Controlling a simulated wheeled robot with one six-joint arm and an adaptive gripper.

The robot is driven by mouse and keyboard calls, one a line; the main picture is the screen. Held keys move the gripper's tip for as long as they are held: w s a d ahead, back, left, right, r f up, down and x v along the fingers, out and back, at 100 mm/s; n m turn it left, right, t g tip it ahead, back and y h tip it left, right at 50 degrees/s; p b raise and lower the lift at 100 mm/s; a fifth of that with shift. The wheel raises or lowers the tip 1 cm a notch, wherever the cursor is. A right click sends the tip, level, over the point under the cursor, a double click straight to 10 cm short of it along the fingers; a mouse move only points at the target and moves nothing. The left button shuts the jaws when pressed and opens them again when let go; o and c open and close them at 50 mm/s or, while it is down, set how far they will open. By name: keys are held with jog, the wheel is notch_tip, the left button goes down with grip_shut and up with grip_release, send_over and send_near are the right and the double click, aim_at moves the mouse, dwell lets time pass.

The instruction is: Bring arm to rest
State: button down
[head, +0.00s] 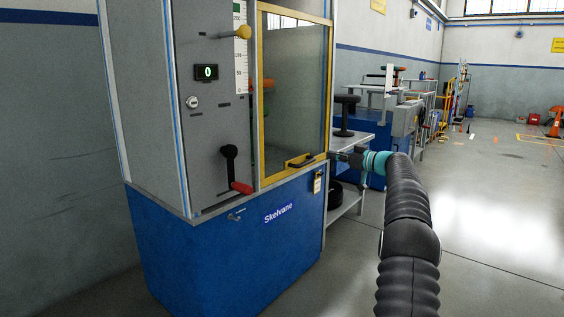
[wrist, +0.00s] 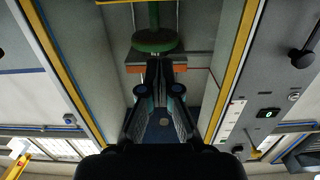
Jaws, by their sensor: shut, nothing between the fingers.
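My arm reaches forward on the right in the head view, a ribbed black sleeve ending in a teal wrist. My gripper (head: 340,156) is at its far end, near the lower right corner of the machine's yellow-framed door (head: 293,172). I cannot tell from the head view whether it touches the frame. In the wrist view, the gripper's fingers (wrist: 159,64) are together and empty. Beyond their tips show a green disc (wrist: 156,41) and an orange block (wrist: 139,69).
The blue-based Skelvane machine (head: 235,253) fills the left. Its grey panel bears a display (head: 206,72) reading 0, a yellow knob (head: 242,32) and a red-ended lever (head: 230,165). A shelf (head: 343,203) holding a black stool-like object (head: 345,112) stands behind. Open floor (head: 490,185) lies right.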

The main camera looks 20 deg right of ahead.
notch_tip(320, 180, down, 14)
jog(key=s+m+g+h, duration=0.3)
jog(key=m+g, duration=0.1)
jog(key=m, duration=0.4)
jog(key=s+a+f+m+g+h+p, duration=0.1)
jog(key=s+a+f+m+g, duration=0.2)
jog(key=s+a, duration=0.25)
jog(key=s+a+r+n+g+h+p, duration=0.1)
jog(key=s+a+r+h+p, duration=0.1)
jog(key=s+a, duration=0.85)
jog(key=s+a+r+n+g+h+p, duration=0.1)
jog(key=s+a+r+g+h+p, duration=0.3)
jog(key=s, duration=1.2)
jog(key=s+a+r+t+p, duration=0.1)
jog(key=s+a, duration=0.8)
jog(key=s, duration=0.4)
jog(key=s+a+r+n+t+p, duration=0.1)
jog(key=s+a+r+n, duration=0.1)
jog(key=s+a+r, duration=0.2)
jog(key=shift+s+a+r+n+t+y+p, duration=0.15)
jog(key=shift+s+r+n+t+y+p, duration=0.25)
jog(key=shift+r, duration=0.45)
